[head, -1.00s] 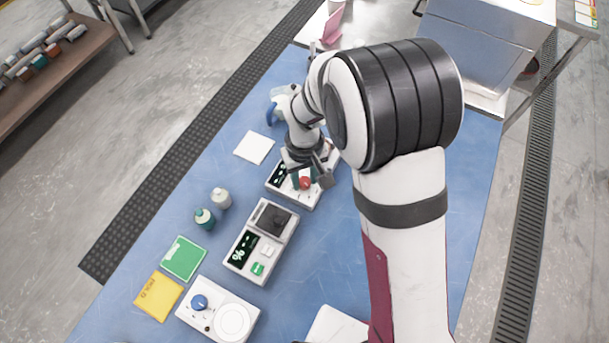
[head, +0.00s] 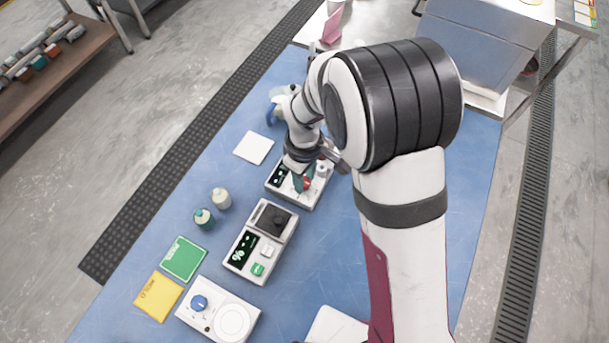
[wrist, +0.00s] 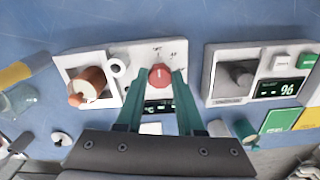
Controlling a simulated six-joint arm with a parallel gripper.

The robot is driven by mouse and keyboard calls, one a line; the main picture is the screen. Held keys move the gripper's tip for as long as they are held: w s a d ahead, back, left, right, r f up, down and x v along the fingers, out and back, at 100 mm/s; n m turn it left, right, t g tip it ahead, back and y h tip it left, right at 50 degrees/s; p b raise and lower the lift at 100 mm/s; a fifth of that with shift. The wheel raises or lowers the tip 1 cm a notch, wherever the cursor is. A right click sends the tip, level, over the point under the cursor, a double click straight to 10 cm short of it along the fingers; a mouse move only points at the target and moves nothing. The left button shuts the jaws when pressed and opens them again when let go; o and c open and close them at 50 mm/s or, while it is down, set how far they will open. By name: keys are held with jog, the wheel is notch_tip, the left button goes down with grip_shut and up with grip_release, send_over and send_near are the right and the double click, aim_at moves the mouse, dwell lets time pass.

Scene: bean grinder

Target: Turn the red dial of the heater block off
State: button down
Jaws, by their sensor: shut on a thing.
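The heater block (head: 313,193) is a white box with a dark display, standing on the blue table in the middle of the head view. It also shows at the top centre of the wrist view (wrist: 135,55). Its red dial (head: 307,184) stands between the green fingers of my gripper (head: 301,181). In the wrist view the red dial (wrist: 160,76) has a finger on each side, and my gripper (wrist: 161,78) is shut on it. A pale line shows on the dial; the small labels around it are too small to read. The fingers partly cover the block's display.
A white scale (head: 243,268) with a grey top is nearest the block. A blue-dial device (head: 218,330), a green packet (head: 184,258) and a yellow packet (head: 158,296) lie further toward the front. A copper-coloured vessel (wrist: 83,88) stands left in the wrist view.

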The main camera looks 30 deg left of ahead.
dwell(0.3)
jog(key=c, duration=0.5)
grip_release()
notch_tip(320, 180, up, 16)
jog(key=shift+f, duration=0.1)
jog(key=s+d+r+m, duration=0.1)
jog(key=d+r+m, duration=0.1)
jog(key=d+m, duration=0.3)
jog(key=s+d+r+m, duration=0.2)
jog(key=d+m, duration=0.1)
jog(key=d, duration=0.5)
jog(key=s+d+m, duration=0.3)
jog(key=s+m, duration=0.1)
jog(key=s+d+f+m+y, duration=0.1)
jog(key=s+d+m, duration=0.2)
jog(key=s+m, duration=0.1)
jog(key=s+d+f+m, duration=0.1)
jog(key=s+d+m, duration=0.3)
jog(key=m, duration=0.1)
jog(key=shift+y, duration=0.4)
